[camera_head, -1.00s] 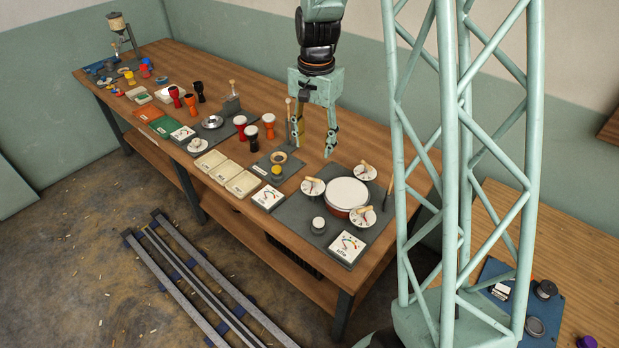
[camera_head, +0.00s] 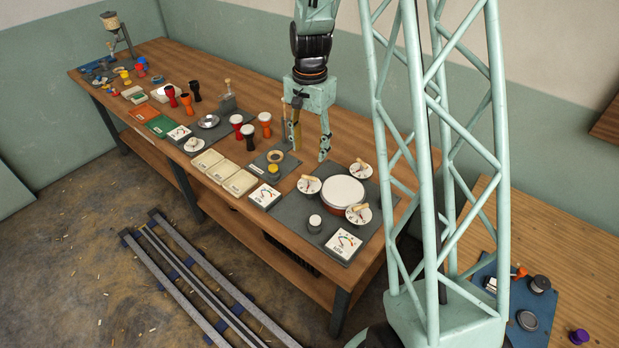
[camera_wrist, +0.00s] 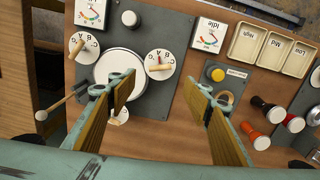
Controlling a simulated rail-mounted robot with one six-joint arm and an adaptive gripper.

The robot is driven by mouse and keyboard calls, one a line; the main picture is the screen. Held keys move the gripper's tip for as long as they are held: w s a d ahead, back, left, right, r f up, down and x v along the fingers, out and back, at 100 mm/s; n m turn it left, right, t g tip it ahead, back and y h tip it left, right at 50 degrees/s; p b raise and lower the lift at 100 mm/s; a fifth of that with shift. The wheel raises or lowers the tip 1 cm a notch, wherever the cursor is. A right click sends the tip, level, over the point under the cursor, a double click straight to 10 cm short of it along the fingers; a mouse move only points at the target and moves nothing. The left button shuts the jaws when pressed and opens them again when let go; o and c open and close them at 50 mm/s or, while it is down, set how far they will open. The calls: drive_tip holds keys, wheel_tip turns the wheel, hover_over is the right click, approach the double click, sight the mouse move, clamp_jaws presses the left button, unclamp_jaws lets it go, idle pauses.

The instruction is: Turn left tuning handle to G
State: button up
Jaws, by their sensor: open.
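The left tuning handle (camera_head: 308,182) is a small wooden lever on a white round dial (camera_head: 311,190), left of the white-topped drum (camera_head: 343,189). In the wrist view, turned about, this handle (camera_wrist: 160,67) lies roughly sideways on its dial, which bears letters including C, B, A and G. I cannot tell surely which letter it points to. My gripper (camera_head: 310,154) is open and empty, pointing down above and behind the left dial. In the wrist view the fingertips of my gripper (camera_wrist: 160,85) spread apart, with the handle beyond them, untouched.
Two similar dials stand by the drum, one at the back (camera_head: 360,170) and one in front (camera_head: 358,213). A gauge panel (camera_head: 343,243) lies at the front. A yellow button (camera_head: 273,170) and cream trays (camera_head: 240,182) are to the left, with several goblet drums beyond.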

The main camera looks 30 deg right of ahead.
sight(309, 177)
drive_tip(key=shift+f, duration=6.75)
drive_tip(key=c, duration=0.7)
